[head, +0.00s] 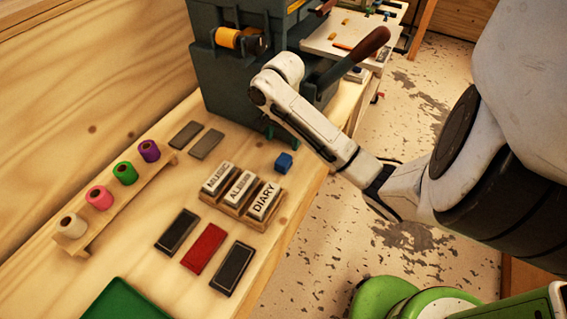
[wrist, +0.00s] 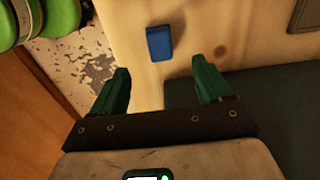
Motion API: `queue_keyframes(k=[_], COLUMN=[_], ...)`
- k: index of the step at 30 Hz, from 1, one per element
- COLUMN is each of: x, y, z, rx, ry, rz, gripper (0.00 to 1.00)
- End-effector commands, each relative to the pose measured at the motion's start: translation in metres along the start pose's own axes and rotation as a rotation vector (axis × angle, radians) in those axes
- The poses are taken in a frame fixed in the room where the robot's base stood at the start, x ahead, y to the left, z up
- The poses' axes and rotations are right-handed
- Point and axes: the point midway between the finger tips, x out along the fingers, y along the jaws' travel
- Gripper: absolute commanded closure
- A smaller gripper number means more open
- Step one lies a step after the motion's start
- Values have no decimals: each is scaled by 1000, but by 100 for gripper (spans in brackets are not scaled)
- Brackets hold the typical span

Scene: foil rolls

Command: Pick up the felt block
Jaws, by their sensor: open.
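The felt block is a small blue block (head: 284,162) on the wooden bench, near its right edge and behind the stamp holder. It also shows in the wrist view as a blue block (wrist: 159,43), at the top middle, ahead of my fingertips. My gripper (wrist: 161,72) has two green fingers, spread apart with nothing between them. The block lies beyond the fingertips, apart from them, roughly in line with the gap. In the head view my arm reaches over the bench beside the dark machine, and my gripper is mostly hidden there.
The dark green machine (head: 235,85) with a brown-handled lever stands behind the block. A holder with stamps marked MUSIC, ALBUM and DIARY (head: 264,200) is in front. Foil rolls (head: 124,172) stand on a rack at left. Flat pads (head: 203,248) lie forward. Bare wood surrounds the block.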

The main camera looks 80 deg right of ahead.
Motion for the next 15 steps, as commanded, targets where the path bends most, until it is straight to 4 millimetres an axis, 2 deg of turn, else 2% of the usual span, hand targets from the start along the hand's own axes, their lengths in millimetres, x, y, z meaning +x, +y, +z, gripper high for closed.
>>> queue_keyframes(k=[9,15], x=[42,57], y=[6,6], z=[-6,-6], rx=[22,20], ry=[2,3], rz=[15,12], gripper=[22,22])
